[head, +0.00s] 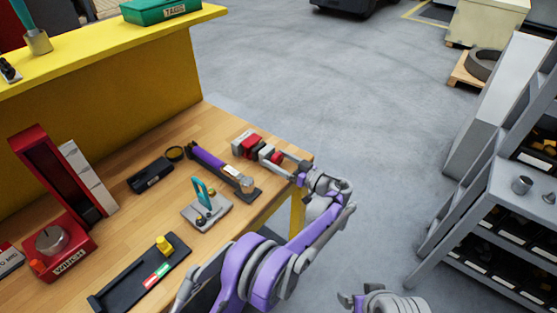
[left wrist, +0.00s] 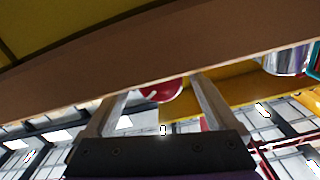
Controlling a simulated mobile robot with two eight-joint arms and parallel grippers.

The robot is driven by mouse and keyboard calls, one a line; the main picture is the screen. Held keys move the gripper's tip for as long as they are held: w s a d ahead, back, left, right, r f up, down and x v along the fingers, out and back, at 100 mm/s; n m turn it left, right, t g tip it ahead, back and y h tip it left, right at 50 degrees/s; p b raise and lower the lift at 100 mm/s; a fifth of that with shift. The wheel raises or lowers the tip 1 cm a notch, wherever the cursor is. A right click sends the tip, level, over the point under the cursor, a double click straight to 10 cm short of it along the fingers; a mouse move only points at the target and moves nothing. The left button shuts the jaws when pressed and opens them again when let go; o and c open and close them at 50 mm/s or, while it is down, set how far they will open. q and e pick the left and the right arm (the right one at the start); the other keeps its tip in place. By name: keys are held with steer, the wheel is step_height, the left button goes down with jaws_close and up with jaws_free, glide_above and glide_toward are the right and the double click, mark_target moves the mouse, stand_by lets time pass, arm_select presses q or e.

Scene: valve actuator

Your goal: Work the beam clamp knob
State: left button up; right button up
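The device I take to be the beam clamp is a grey and red block (head: 243,141) at the table's far right edge, with a red part (head: 275,157) on its near right side. My left gripper (head: 283,163) is at that red part. In the left wrist view its two fingers (left wrist: 165,105) are apart, and a round red knob (left wrist: 160,91) with a white mark shows between or beyond them. I cannot tell whether they touch it. The knob is partly hidden behind a brown edge. My right gripper (head: 351,300) is at the bottom, away from the table, its tips apart and empty.
The wooden table (head: 125,230) also holds a purple-handled tool (head: 212,160), a grey plate with a teal lever (head: 203,196), a black tray (head: 145,275) and a red winch (head: 55,245). Grey shelving (head: 500,200) stands right. The floor between is clear.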

arm_select(q)
steer(key=c, duration=1.3)
steer(key=shift+f+m+b, duration=0.15)
steer(key=shift+m+b, duration=0.4)
steer(key=shift+m, duration=1.55)
steer(key=o, duration=1.4)
